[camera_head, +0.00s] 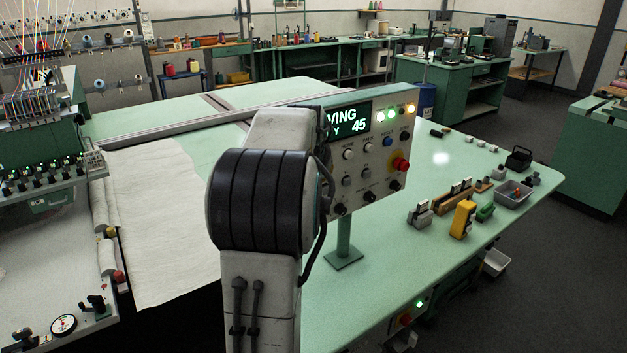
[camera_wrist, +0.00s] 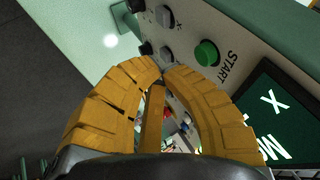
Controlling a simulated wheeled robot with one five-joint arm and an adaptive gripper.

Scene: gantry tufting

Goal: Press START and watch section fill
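The control panel (camera_head: 372,150) stands on a post on the green table. Its screen (camera_head: 349,121) is partly hidden by my arm; the visible text reads "VING", "Y" and "45". Several indicator lamps glow above the buttons, and a red knob (camera_head: 400,164) sits at the right. In the wrist view, the green START button (camera_wrist: 207,52) is just right of and beyond my gripper's tips, with the dark screen (camera_wrist: 285,125) further right. My gripper (camera_wrist: 162,70) has yellow fingers with tips together and nothing held; contact with the panel is unclear. The gripper is hidden in the head view.
White cloth (camera_head: 165,215) lies at left, beside the tufting machine (camera_head: 40,150) with its threads and needle row. A yellow device (camera_head: 462,219), a grey bin (camera_head: 512,194) and small tools lie along the table's right side. Open floor lies to the right.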

